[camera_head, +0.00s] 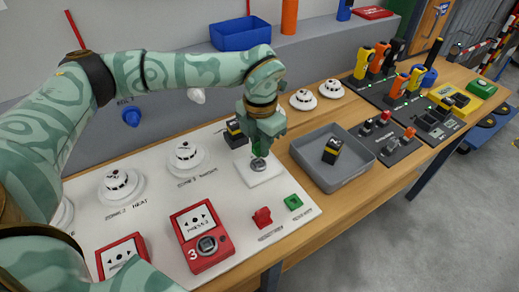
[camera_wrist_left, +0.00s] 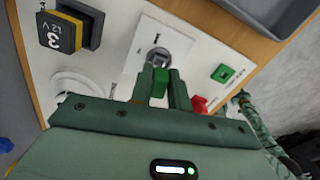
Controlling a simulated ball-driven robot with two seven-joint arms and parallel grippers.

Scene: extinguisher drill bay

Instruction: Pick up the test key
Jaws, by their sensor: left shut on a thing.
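My left gripper (camera_head: 264,146) points down over a white square plate (camera_head: 273,175) on the white panel. In the left wrist view, my left gripper (camera_wrist_left: 160,90) is shut on a small green block, which I take to be the test key (camera_wrist_left: 160,82). The key is between the two fingertips, next to a round metal lock (camera_wrist_left: 158,57) on the plate. The lock also shows under the fingers in the head view (camera_head: 258,165). Whether the key touches the lock is hard to tell. My right gripper is not in view.
A grey tray (camera_head: 300,164) holding a yellow-and-black block (camera_head: 332,150) stands to the right. A green block (camera_head: 293,202) and red piece (camera_head: 262,217) are in front. Red call point boxes (camera_head: 202,236) and white detectors (camera_head: 185,152) lie left. Tools stand farther right.

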